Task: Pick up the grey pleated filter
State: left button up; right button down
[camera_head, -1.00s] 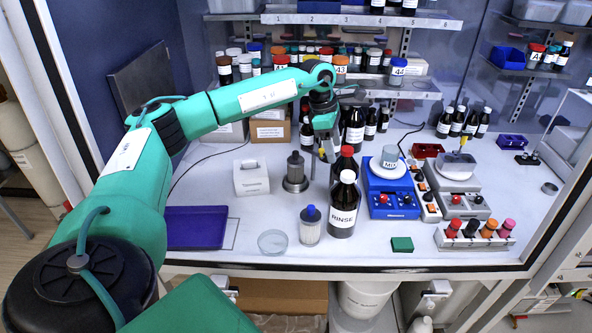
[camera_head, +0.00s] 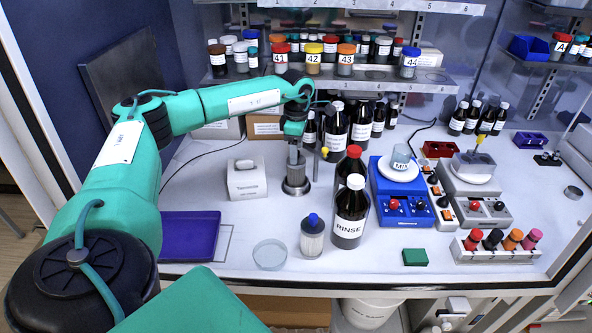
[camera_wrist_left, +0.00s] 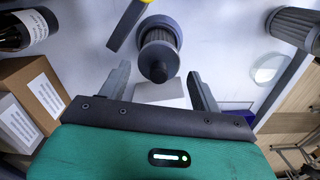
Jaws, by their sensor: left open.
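The grey pleated filter (camera_head: 297,168) stands upright in a round metal base (camera_head: 296,187) on the white worktop. Its dark knob hides part of the pleats in the left wrist view (camera_wrist_left: 160,50). My left gripper (camera_head: 295,145) points down just above the filter, its arm reaching in from the left. In the left wrist view its two fingers (camera_wrist_left: 158,70) are apart, with the filter's knob between or just beyond their tips. I cannot tell whether they touch it. My right gripper is in neither view.
A yellow-tipped rod (camera_head: 324,153) stands close right of the filter. Dark bottles, including the RINSE bottle (camera_head: 349,212), stand to the right. A white box (camera_head: 247,180) is to the left.

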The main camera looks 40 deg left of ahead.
aim_at(296, 169)
pick_arm(q)
jog(key=shift+f+p, duration=0.35)
jog(key=shift+p, duration=0.05)
notch_tip(296, 169, down, 4)
jog(key=shift+a+f+p, duration=0.15)
jog(key=shift+p, duration=1)
jog(key=shift+f, duration=0.2)
jog(key=c, duration=0.8)
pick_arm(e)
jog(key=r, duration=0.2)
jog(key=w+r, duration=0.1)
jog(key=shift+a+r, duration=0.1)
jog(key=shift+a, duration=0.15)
pick_arm(q)
jog(key=shift+c, duration=0.2)
